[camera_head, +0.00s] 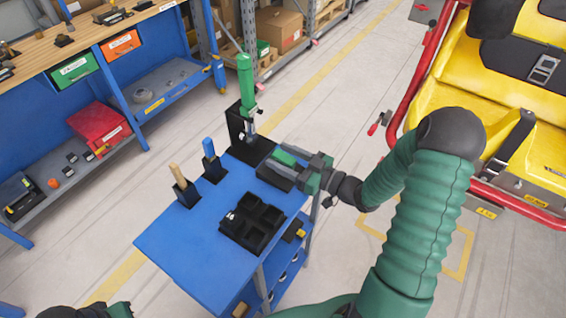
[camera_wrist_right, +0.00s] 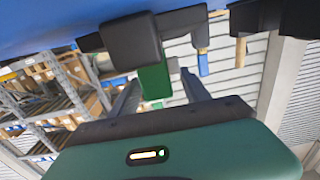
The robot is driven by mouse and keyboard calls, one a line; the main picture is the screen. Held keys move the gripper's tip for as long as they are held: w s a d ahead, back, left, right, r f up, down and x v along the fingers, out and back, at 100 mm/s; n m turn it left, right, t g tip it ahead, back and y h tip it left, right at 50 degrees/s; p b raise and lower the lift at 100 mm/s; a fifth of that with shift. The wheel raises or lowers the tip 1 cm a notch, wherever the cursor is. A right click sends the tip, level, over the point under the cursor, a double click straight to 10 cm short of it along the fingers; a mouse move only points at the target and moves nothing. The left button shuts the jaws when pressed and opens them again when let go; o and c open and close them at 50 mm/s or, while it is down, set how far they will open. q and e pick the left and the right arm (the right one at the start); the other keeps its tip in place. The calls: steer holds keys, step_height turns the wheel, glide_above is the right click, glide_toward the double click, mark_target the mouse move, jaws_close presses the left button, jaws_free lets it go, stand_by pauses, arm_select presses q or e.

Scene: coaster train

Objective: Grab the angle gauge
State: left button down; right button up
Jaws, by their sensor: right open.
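My right gripper (camera_head: 304,172) is open at the right edge of the blue cart top (camera_head: 170,243). In the right wrist view its two fingers (camera_wrist_right: 160,98) are spread. A green piece (camera_head: 290,157) sits at a dark block (camera_head: 268,174) right by the fingers. In the wrist view, a green piece (camera_wrist_right: 153,80) shows between the fingers, beside a dark block (camera_wrist_right: 132,42), with no clear contact. A tall green tool (camera_head: 245,80) stands upright in a black holder behind. I cannot tell for sure which green item is the angle gauge.
A wooden-handled tool (camera_head: 178,175) and a blue-handled tool (camera_head: 209,148) stand in black holders on the cart. A black compartment tray (camera_head: 228,235) lies at the front. A yellow coaster car (camera_head: 440,90) with red rails is at right. A workbench (camera_head: 80,45) is at left.

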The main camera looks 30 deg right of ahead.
steer(key=shift+w+a, duration=0.15)
steer(key=shift+d, duration=0.25)
steer(key=c, duration=0.9)
steer(key=shift+a, duration=0.1)
jaws_close()
